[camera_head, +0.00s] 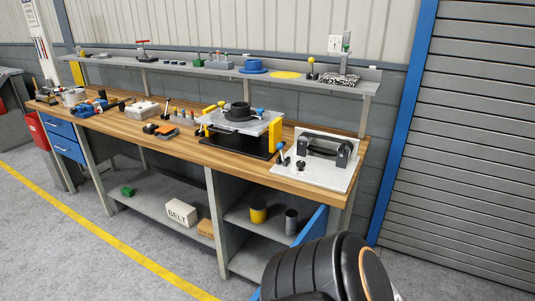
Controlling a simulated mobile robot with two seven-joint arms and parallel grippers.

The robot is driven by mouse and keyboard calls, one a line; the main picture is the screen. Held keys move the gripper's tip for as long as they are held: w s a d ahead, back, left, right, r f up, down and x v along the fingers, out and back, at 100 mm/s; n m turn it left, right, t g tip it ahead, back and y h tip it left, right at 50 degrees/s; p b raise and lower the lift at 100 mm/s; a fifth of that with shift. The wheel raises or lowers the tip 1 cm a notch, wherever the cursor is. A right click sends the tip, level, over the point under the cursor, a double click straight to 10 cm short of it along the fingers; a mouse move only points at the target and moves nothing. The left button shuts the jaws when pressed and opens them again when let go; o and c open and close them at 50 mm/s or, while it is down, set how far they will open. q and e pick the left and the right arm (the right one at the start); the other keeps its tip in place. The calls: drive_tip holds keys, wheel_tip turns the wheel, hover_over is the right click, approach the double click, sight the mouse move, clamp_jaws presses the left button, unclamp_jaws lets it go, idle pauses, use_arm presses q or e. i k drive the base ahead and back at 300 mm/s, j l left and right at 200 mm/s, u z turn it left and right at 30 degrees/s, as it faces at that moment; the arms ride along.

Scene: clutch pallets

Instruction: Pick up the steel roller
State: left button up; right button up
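A dark grey metallic cylinder (291,222) stands upright on the lower shelf under the right part of the bench. It may be the steel roller, but it is too small to be sure. A yellow cylinder with a dark top (258,212) stands just left of it on the same shelf. Neither of my grippers is in view. A black rounded part of my own body fills the bottom right of the picture.
The wooden bench (215,156) carries a clamped fixture plate (270,121), a white board with a black handle (312,178) and several tools. A BELT box (181,212) lies on the lower left shelf. The grey floor in front (75,250) is clear.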

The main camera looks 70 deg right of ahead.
sight(291, 218)
drive_tip(key=i+z, duration=0.2)
drive_tip(key=i, duration=0.2)
drive_tip(key=i+j+z, duration=0.2)
drive_tip(key=i, duration=0.2)
drive_tip(key=i+j+z, duration=0.1)
drive_tip(key=i+z, duration=0.15)
drive_tip(key=i, duration=0.15)
drive_tip(key=i+l+z, duration=0.1)
drive_tip(key=i+z, duration=0.5)
drive_tip(key=z, duration=0.15)
drive_tip(key=i+z, duration=0.4)
drive_tip(key=i+l+z, duration=0.1)
drive_tip(key=i+z, duration=0.15)
drive_tip(key=z, duration=0.15)
drive_tip(key=i+z, duration=0.25)
drive_tip(key=z, duration=0.15)
drive_tip(key=i+j+z, duration=0.1)
drive_tip(key=i+z, duration=0.15)
drive_tip(key=z, duration=0.15)
drive_tip(key=i+z, duration=0.55)
drive_tip(key=i, duration=0.2)
